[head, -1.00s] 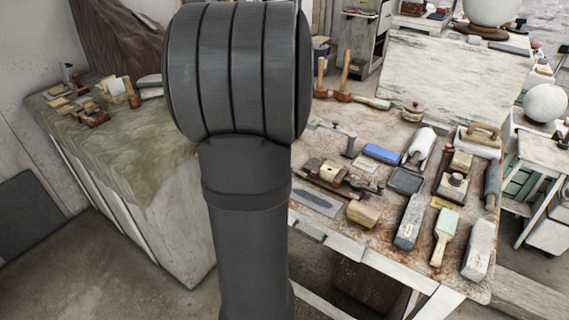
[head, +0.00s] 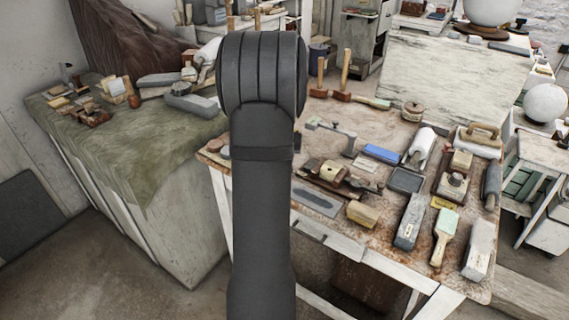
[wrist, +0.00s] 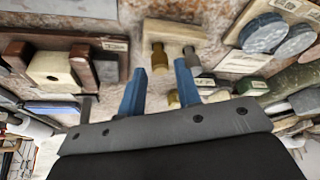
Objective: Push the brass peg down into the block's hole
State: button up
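In the wrist view a pale wooden block (wrist: 172,28) lies ahead of my fingertips. A brass-coloured peg (wrist: 159,57) stands out of it, with a greyer peg (wrist: 193,61) beside it to the right. How deep the brass peg sits cannot be told. My gripper (wrist: 160,67) has two blue fingers spread apart, with nothing visibly held between them. The brass peg appears between and beyond the fingertips, with no clear contact. In the head view my arm hides my gripper, and I cannot make out the block or peg.
A wooden piece with dark ends (wrist: 52,66) lies left of the block in the wrist view. Round grey discs (wrist: 278,36) and a green block (wrist: 222,87) lie to the right. The workbench (head: 388,125) is crowded with tools, including a blue box (head: 381,154).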

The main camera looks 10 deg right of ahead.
jog(key=shift+x, duration=0.95)
grip_shut()
jog(key=shift+r, duration=0.15)
